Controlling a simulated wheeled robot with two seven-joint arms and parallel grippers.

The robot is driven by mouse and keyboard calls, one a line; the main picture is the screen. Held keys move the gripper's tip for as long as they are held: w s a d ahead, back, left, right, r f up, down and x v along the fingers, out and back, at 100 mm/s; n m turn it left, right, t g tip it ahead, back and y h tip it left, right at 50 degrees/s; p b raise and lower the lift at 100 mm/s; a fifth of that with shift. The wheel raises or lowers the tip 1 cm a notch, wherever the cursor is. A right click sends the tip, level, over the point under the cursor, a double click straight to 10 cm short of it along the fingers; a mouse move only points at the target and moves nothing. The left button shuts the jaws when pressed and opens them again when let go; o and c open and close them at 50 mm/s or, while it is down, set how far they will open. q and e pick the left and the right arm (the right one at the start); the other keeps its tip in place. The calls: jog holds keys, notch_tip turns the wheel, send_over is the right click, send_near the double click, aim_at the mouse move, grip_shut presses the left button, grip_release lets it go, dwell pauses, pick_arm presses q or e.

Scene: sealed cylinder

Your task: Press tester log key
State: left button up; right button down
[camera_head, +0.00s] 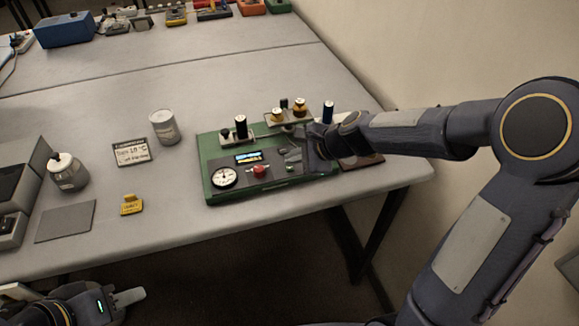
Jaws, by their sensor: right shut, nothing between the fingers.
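The tester (212,190) is a green-based unit with a dark panel near the table's right front edge. Its panel carries a lit blue display (248,157), a round white dial (224,177) and a red knob (260,171). Small grey keys (292,154) sit right of the display; their labels are too small to read. My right gripper (303,151) is shut and empty, over the right part of the panel beside these keys. It hides part of the panel, and contact with a key cannot be told. My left gripper (130,297) is low at the bottom left, in front of the table; its opening is unclear.
Black- and brass-topped cylinders (240,127) stand at the tester's back. A grey can (164,127), a label card (131,152), a yellow tag (131,205), a lidded jar (68,172) and a grey mat (66,221) lie left. A wall is on the right.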

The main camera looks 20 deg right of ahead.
aim_at(294, 169)
jog(key=shift+f, duration=0.2)
jog(key=shift+f+b, duration=0.25)
jog(key=shift+b, duration=0.15)
jog(key=shift+f+b, duration=0.35)
jog(key=shift+f, duration=0.05)
dwell(0.6)
dwell(0.3)
jog(key=shift+r+p, duration=0.8)
jog(key=shift+r, duration=0.05)
notch_tip(294, 169, up, 5)
jog(key=p, duration=0.5)
jog(key=shift+r, duration=0.1)
